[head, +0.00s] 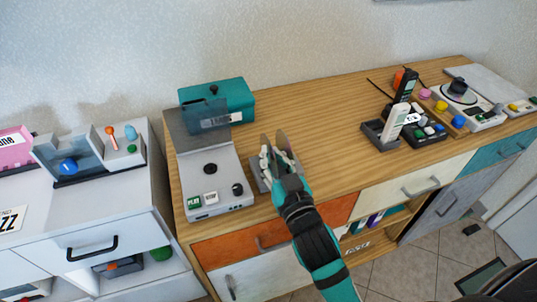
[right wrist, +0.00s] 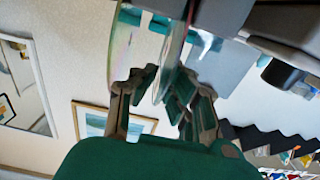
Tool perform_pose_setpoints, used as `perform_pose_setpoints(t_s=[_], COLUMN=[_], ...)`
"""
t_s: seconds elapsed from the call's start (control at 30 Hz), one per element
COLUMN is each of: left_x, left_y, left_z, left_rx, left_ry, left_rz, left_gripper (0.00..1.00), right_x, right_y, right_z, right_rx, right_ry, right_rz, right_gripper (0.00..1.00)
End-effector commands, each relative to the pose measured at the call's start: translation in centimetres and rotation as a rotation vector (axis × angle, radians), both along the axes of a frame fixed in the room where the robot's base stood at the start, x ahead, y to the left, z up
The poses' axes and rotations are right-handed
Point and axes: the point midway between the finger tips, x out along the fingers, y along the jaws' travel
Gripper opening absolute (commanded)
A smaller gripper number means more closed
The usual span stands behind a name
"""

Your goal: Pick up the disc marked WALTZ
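My right gripper (head: 274,146) is over the wooden counter, at a small grey holder (head: 256,177) that it partly hides. In the right wrist view its fingers (right wrist: 167,92) stand apart, with a thin disc (right wrist: 171,55) seen nearly edge-on between them. I cannot make out firm contact on both sides. Another pale, shiny disc (right wrist: 122,45) stands to the left of it, outside the fingers. No marking is readable on either disc, so I cannot tell which is WALTZ. My left gripper is not in view.
A white player (head: 213,186) with a raised clear lid stands left of the gripper, a teal box (head: 233,95) behind it. Phones in a dark holder (head: 381,136) and button consoles (head: 470,108) are at the right. The counter's middle (head: 325,125) is clear.

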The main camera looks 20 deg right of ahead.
Motion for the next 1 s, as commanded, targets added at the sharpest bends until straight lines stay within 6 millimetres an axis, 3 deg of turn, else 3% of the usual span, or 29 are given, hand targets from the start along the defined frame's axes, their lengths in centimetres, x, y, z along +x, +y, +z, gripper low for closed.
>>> perform_pose_setpoints(t_s=[0.2, 0.37, 0.47, 0.83, 1.0], left_x=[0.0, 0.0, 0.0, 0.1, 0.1], left_y=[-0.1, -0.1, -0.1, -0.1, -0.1], left_z=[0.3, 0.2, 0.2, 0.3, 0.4], left_rx=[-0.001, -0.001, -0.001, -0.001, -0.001], left_ry=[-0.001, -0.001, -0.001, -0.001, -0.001], left_rz=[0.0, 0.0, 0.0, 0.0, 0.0], left_gripper=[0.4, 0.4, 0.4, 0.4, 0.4], right_x=[1.7, 1.7, 1.7, 1.7, 1.7], right_y=[0.0, 0.0, 0.0, 0.1, 0.0], right_z=[0.0, -0.1, -0.1, 0.0, 1.0], right_rx=[0.001, 0.001, 0.0, 0.0, 0.0], right_ry=[0.001, 0.001, 0.001, 0.0, -0.002], right_rz=[0.0, 0.0, 0.0, 0.0, 0.0], right_gripper=[0.09, 0.09, 0.0, 0.0, 0.0])
